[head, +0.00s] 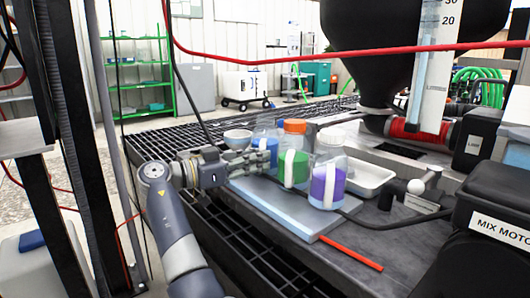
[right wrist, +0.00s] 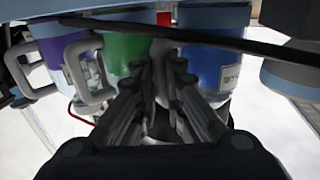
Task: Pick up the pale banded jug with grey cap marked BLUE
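The pale jug with the blue band (head: 264,142) stands at the left end of the row in the head view, partly hidden behind my right gripper (head: 258,160). Its cap is not clear there. In the right wrist view the blue-banded jug (right wrist: 213,65) is at the right, with a small white label too blurred to read. My right gripper (right wrist: 160,68) has its fingers apart, with nothing seen held between them. Its fingertips are in front of the gap between the green and blue jugs; contact cannot be told. My left gripper is not in view.
The green-banded jug (head: 293,166) with an orange cap and the purple-banded jug (head: 327,180) stand to the right on a pale slab (head: 275,205). A bowl (head: 238,138), a white tray (head: 370,178), a dark cable and a red rod (head: 352,253) are nearby.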

